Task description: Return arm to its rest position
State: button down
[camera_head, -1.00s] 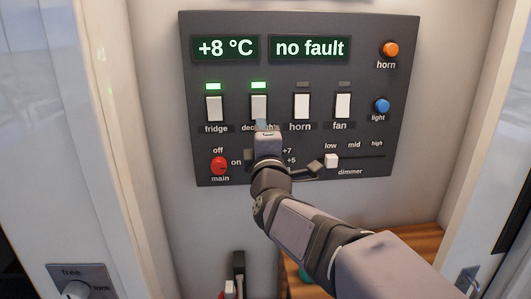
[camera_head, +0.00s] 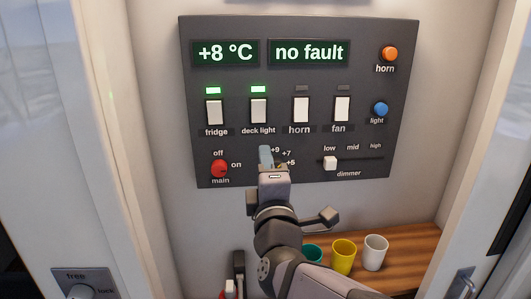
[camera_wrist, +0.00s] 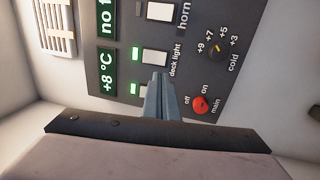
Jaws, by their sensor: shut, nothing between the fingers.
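My gripper (camera_head: 266,156) is in front of the lower part of the dark control panel (camera_head: 229,141), just below the deck light label. In the wrist view its blue-grey fingers (camera_wrist: 160,97) are together and hold nothing. The deck light switch (camera_head: 258,110) and the fridge switch (camera_head: 214,111) each have a lit green lamp above. My gripper hides much of the cold dial in the head view; the dial (camera_wrist: 217,50) shows in the wrist view. Whether the fingertips touch the panel is hard to tell.
The horn switch (camera_head: 301,109) and fan switch (camera_head: 342,109) have dark lamps. The red main knob (camera_head: 219,168) is left of my gripper, the dimmer slider (camera_head: 330,163) to the right. A yellow cup (camera_head: 343,257) and a white cup (camera_head: 375,252) stand on the wooden shelf (camera_head: 411,240).

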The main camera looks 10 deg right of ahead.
jog(key=s+a+f+m+g+y, duration=0.2)
jog(key=a+f+m+g, duration=0.15)
jog(key=f, duration=0.35)
jog(key=s+a+f+m+g+y, duration=0.1)
jog(key=s+a+f+m+g, duration=0.2)
jog(key=f, duration=0.4)
jog(key=s+a+f+m+g+y, duration=0.2)
jog(key=f+m+g, duration=0.25)
jog(key=f, duration=0.25)
jog(key=s+d+f+m+g+h, duration=0.3)
jog(key=s+d+f+m+g, duration=0.15)
jog(key=s+f, duration=0.7)
jog(key=s+d+f+m+g+h, duration=0.1)
jog(key=s+d+f+g, duration=0.1)
jog(key=d, duration=0.4)
jog(key=s+d+f+m+g+h, duration=0.1)
jog(key=s+d+f+g, duration=0.1)
jog(key=d, duration=0.5)
notch_tip(320, 180, down, 2)
jog(key=shift+s+f, duration=0.25)
jog(key=shift+s, duration=0.55)
